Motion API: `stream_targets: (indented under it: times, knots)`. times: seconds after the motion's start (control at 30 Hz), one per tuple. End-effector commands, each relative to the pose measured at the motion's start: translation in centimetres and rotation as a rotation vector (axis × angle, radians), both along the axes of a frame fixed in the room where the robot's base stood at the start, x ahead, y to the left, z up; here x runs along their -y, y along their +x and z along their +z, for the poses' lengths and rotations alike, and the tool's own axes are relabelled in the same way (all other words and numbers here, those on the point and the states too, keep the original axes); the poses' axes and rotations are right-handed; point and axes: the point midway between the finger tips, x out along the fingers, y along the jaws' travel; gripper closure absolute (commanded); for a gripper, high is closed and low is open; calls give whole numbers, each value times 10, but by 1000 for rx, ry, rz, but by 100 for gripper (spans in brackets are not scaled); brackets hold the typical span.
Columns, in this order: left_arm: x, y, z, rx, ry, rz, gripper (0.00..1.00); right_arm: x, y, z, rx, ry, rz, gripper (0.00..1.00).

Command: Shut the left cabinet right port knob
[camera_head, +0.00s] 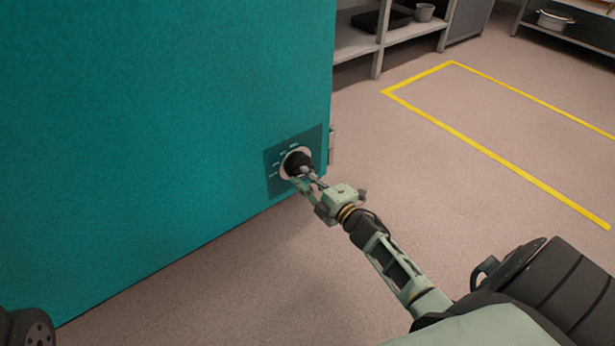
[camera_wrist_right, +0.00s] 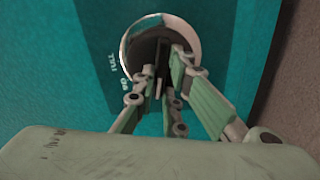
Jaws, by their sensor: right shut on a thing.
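The teal cabinet (camera_head: 150,120) fills the left of the head view. A dark round port knob (camera_head: 297,160) with a pale ring around it sits on a darker label panel (camera_head: 273,176) near the cabinet's right edge. My right gripper (camera_head: 306,174) is at the knob, its fingers shut on it. In the right wrist view, the fingers (camera_wrist_right: 168,92) reach into the pale ring (camera_wrist_right: 183,32) around the dark knob (camera_wrist_right: 148,50). The fingers partly hide the knob, so its exact turn is unclear. My left gripper does not show.
Grey shelves (camera_head: 353,42) with a black tray (camera_head: 380,18) and a grey pot (camera_head: 424,12) stand behind the cabinet. Another shelf (camera_head: 570,36) holds a pale bowl (camera_head: 555,19) at the top right. Yellow tape (camera_head: 500,155) marks the open floor at right.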

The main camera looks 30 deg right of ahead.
Motion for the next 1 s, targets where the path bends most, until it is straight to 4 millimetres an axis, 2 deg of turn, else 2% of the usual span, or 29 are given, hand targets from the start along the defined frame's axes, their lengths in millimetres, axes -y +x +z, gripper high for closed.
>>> stream_targets:
  times: [0.4, 0.97, 1.0]
  knots:
    - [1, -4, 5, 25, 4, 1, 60, -1, -1, -3, 13, -195, 2, 100]
    - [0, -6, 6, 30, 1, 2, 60, -1, -1, -4, 14, -228, 2, 100]
    - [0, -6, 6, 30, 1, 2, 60, -1, -1, -4, 14, -228, 2, 87]
